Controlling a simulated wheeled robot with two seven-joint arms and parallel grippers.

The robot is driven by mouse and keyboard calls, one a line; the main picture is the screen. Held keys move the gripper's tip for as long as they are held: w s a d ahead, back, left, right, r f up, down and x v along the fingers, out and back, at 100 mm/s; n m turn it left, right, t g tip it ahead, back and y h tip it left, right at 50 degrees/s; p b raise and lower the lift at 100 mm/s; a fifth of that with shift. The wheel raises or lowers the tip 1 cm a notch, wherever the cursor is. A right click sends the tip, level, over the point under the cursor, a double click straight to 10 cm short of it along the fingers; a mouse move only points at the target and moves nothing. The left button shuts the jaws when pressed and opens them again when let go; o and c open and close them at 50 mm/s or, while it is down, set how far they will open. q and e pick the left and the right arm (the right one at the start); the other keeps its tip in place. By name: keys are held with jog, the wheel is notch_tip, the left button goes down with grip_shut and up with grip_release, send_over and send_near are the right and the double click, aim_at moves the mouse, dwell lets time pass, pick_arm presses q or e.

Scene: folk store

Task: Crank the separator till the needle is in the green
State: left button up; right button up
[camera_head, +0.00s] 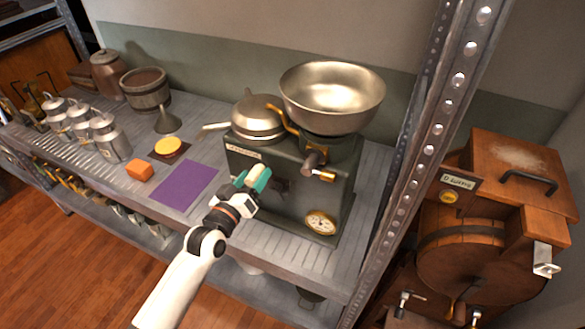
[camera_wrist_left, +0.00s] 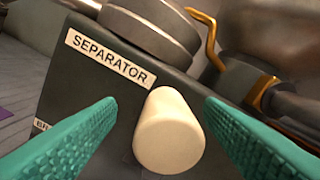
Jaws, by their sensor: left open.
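The separator (camera_head: 285,195) is a dark grey box-shaped machine on the metal shelf, with a wide steel bowl (camera_head: 333,92) on top. Its label (camera_wrist_left: 108,60) shows in the left wrist view. A round gauge (camera_head: 320,222) sits low on its front; its needle is too small to read. My left gripper (camera_head: 251,180) is open at the machine's front. In the left wrist view its teal fingers stand on either side of the cream crank grip (camera_wrist_left: 170,132), with gaps showing between grip and fingers. The crank arm behind the grip is mostly hidden. My right gripper is not in view.
A purple mat (camera_head: 184,186), an orange block (camera_head: 140,170) and a yellow disc (camera_head: 168,146) lie left of the separator. Several milk cans (camera_head: 110,138) stand farther left. A perforated metal post (camera_head: 420,165) and a wooden churn (camera_head: 470,250) are at right.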

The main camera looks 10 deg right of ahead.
pick_arm(q)
jog(key=shift+p+v, duration=0.7)
jog(key=shift+v, duration=0.75)
jog(key=p+v, duration=0.2)
jog(key=v, duration=0.3)
jog(key=shift+s+a, duration=0.25)
jog(key=shift+s, duration=0.1)
jog(key=s+a+f+g+y, duration=0.2)
jog(key=s+a+f+y, duration=0.15)
jog(key=f, duration=0.75)
jog(key=s+a+f+g+y, duration=0.2)
jog(key=s+a+f, duration=0.3)
jog(key=f, duration=0.6)
jog(key=s+a+f+g+y, duration=0.2)
jog(key=s+a+f, duration=0.25)
jog(key=f, duration=0.65)
jog(key=s+a+f+g+y, duration=0.1)
jog(key=s+f, duration=0.4)
jog(key=s, duration=0.5)
jog(key=s+a+f+g+y, duration=0.1)
jog(key=s+a+f+g, duration=0.2)
jog(key=s, duration=0.8)
jog(key=s+a+f+m+g+y, duration=0.1)
jog(key=s+a+f+g, duration=0.2)
jog(key=s+f, duration=0.4)
jog(key=s, duration=0.3)
jog(key=shift+s+g, duration=0.25)
jog(key=shift+g, duration=0.05)
